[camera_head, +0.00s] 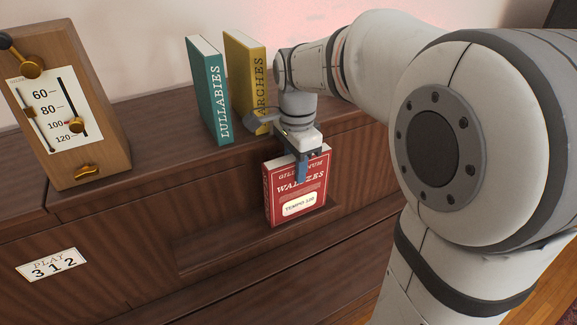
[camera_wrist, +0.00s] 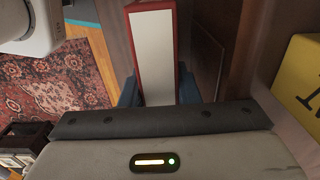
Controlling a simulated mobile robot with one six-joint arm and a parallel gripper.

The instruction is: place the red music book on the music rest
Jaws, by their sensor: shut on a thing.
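In the wrist view the book's pale page edge (camera_wrist: 153,50) sits between the blue fingers (camera_wrist: 158,92). A recessed wooden ledge, seemingly the music rest (camera_head: 215,258), runs along the cabinet front. The book's lower edge is near its right end; I cannot tell whether they touch.
A teal "Lullabies" book (camera_head: 208,92) and a yellow "Marches" book (camera_head: 245,82) stand on the cabinet top (camera_head: 165,115) behind my gripper. A wooden metronome (camera_head: 70,105) stands at left. A "Play 312" card (camera_head: 52,264) is on the front. The ledge left of the red book is clear.

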